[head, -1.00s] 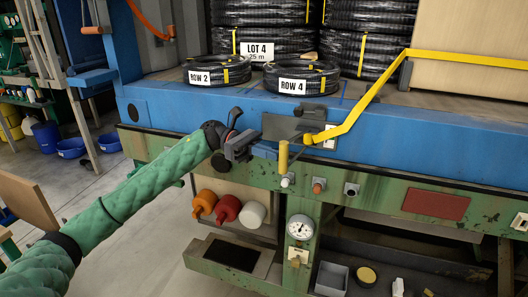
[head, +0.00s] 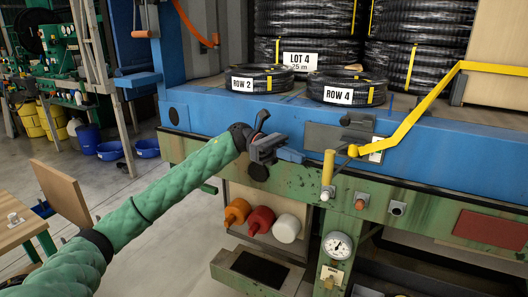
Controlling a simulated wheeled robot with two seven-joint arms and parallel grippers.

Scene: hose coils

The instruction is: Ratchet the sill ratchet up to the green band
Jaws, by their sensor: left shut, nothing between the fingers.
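The sill ratchet shows as a grey plate (head: 322,136) on the blue sill, with an upright yellow handle (head: 328,168) in front and a yellow strap (head: 408,123) running up to the right. A round white dial gauge (head: 337,245) sits on the green post below; its needle reading and any green band are too small to tell. My left gripper (head: 292,154) is shut and empty at the sill's front, a little left of the yellow handle and apart from it. My right gripper is not in view.
Hose coils marked ROW 2 (head: 262,78) and ROW 4 (head: 347,89) lie on the deck behind the sill. Orange, red and white bottle-like parts (head: 261,219) hang below the green beam. A wooden table (head: 20,229) stands at the lower left, with open floor between.

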